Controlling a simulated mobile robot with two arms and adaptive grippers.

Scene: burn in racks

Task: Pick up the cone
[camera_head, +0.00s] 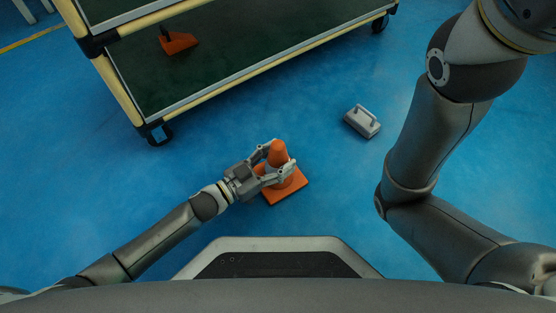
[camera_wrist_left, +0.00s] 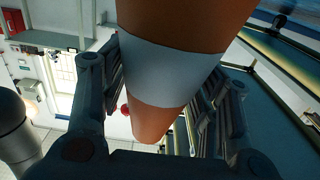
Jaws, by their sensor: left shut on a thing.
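The orange cone (camera_head: 279,152) with a square base stands upright on the blue floor in the head view, or just above it; I cannot tell which. My left gripper (camera_head: 278,166) reaches in from the left and is shut on the cone's upper body, one finger on each side. In the left wrist view, the orange cone with its white band (camera_wrist_left: 172,68) fills the middle between the fingers (camera_wrist_left: 165,95). My right arm (camera_head: 420,140) stands at the right of the head view, but its gripper is out of view.
A grey box with a handle (camera_head: 362,121) lies on the floor right of the cone. A wheeled rack (camera_head: 215,78) with a dark green shelf and yellow frame stands behind, holding an orange object (camera_head: 178,43). Blue floor is clear between rack and cone.

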